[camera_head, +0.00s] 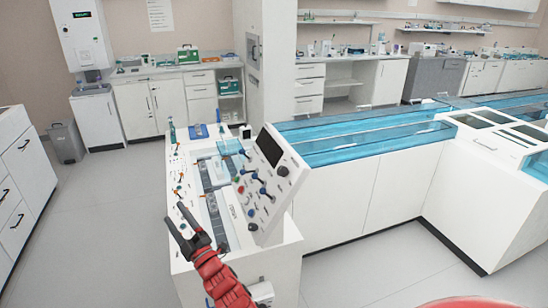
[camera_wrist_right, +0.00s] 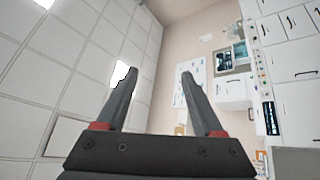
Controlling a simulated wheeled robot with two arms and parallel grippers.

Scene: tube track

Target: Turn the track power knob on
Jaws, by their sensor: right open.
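A tilted white control panel (camera_head: 274,183) stands on the near end of the white bench. It carries a dark screen (camera_head: 269,147), a black round knob (camera_head: 283,171) at its right edge and another dark knob (camera_head: 253,227) at its lower edge. Several blue-handled levers and small red and green buttons also show. The labels are too small to read, so I cannot tell which is the track power knob. My right gripper (camera_head: 174,211) is open and empty, left of the panel and apart from it. Its spread fingers also show in the right wrist view (camera_wrist_right: 157,75). My left gripper is out of view.
The white bench (camera_head: 190,285) holds small orange and dark fittings beside the panel. A long blue-topped track (camera_head: 360,137) runs right from behind the panel. Cabinets (camera_head: 155,103) line the back wall. Grey floor (camera_head: 95,235) is clear to the left.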

